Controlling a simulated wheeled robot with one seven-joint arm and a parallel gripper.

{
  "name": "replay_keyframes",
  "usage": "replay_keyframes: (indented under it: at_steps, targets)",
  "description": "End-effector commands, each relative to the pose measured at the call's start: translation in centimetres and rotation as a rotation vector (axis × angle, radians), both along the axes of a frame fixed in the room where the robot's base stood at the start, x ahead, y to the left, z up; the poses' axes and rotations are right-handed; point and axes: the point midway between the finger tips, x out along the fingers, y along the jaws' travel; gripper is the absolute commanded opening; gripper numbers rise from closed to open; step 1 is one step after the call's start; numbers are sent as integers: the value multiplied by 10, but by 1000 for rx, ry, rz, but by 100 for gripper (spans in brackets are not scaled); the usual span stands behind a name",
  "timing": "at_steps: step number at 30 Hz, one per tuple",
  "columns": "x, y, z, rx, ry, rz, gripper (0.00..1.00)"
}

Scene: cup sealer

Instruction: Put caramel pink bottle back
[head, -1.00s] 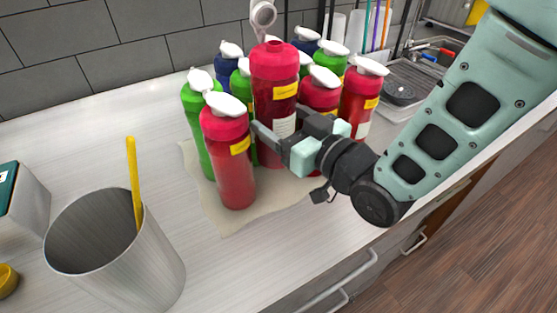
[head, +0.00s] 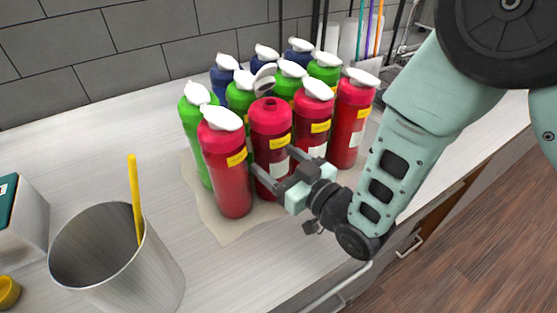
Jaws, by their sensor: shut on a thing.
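The pink-red bottle (head: 271,120) with its white cap flipped open (head: 264,78) is in the front row of the bottle group, in the head view. My gripper (head: 277,173) is shut around its lower body from the right front. The bottle is upright, between a red bottle (head: 228,178) on its left and another red bottle (head: 313,123) on its right. Its base is low, at or close to the beige mat (head: 222,222); whether it touches is hard to tell.
Green bottles (head: 193,112) and blue bottles (head: 222,76) stand close behind and beside it. A third red bottle (head: 352,120) is at the right end. A metal bin (head: 115,265) with a yellow stick stands at the front left.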

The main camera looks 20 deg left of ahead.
Motion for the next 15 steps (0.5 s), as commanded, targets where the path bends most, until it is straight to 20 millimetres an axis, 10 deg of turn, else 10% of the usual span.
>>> replay_keyframes:
  at_steps: [7,8,15]
  targets:
    - [1,0,-2,5,-4,-1,16]
    - [0,0,-3,0,0,-1,77]
    - [0,0,-3,-1,0,0,80]
